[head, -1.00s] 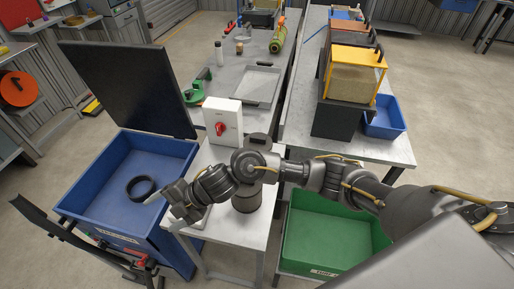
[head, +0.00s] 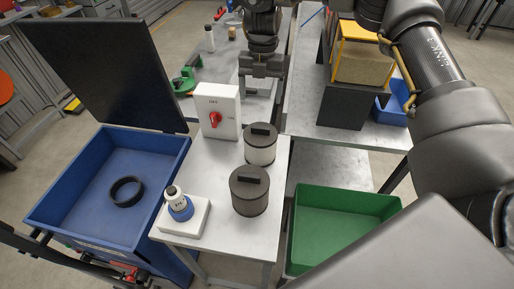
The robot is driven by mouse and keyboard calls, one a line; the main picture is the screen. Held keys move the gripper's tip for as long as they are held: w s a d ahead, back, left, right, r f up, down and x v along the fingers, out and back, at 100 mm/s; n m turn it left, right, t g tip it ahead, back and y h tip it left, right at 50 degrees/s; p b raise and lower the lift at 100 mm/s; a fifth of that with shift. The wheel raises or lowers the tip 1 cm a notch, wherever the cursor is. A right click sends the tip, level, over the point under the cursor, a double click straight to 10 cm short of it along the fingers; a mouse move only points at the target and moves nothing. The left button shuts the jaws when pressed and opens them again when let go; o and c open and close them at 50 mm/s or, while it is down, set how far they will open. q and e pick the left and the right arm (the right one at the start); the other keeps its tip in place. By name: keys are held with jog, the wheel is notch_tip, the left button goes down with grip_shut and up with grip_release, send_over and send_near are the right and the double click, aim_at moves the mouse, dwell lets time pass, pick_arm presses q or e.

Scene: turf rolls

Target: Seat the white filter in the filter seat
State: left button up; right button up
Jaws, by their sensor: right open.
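The white filter (head: 260,149), a pale cylinder with a dark top and handle, stands upright on the near white table, behind a dark grey filter (head: 249,194) of similar shape. My right gripper (head: 262,88) points down with its fingers apart and empty, beyond the white filter in the picture and not touching it. A black ring (head: 127,199) lies on the floor of the open blue tub (head: 60,204) at left; it may be the filter seat, but I cannot tell for sure. My left gripper is not in view.
A white switch box with a red knob (head: 215,118) stands left of the white filter. A small bottle with a blue collar (head: 180,209) is on a white block (head: 205,217) at the table's front. A green crate (head: 340,222) sits lower right. The tub's black lid (head: 105,75) stands open.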

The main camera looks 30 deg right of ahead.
send_over(261, 127)
jog(key=f, duration=0.3)
jog(key=w+d+f, duration=0.1)
jog(key=shift+f+p, duration=0.3)
jog(key=shift+p, duration=0.1)
jog(key=shift+a+f, duration=0.1)
jog(key=shift+f, duration=0.25)
jog(key=shift+s+a, duration=0.1)
jog(key=shift+s, duration=0.05)
jog(key=shift+s+f+p, duration=0.1)
jog(key=shift+f+p, duration=0.2)
jog(key=shift+p, duration=0.15)
jog(key=f+p, duration=0.1)
jog(key=f, duration=0.2)
jog(key=shift+s+a+f+p, duration=0.2)
jog(key=shift+f+p, duration=0.15)
jog(key=shift+p, duration=0.05)
jog(key=shift+a+f, duration=0.1)
jog(key=shift+f, duration=0.35)
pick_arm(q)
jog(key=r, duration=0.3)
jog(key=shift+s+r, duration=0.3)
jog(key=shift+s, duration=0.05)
pick_arm(e)
jog(key=c, duration=1.6)
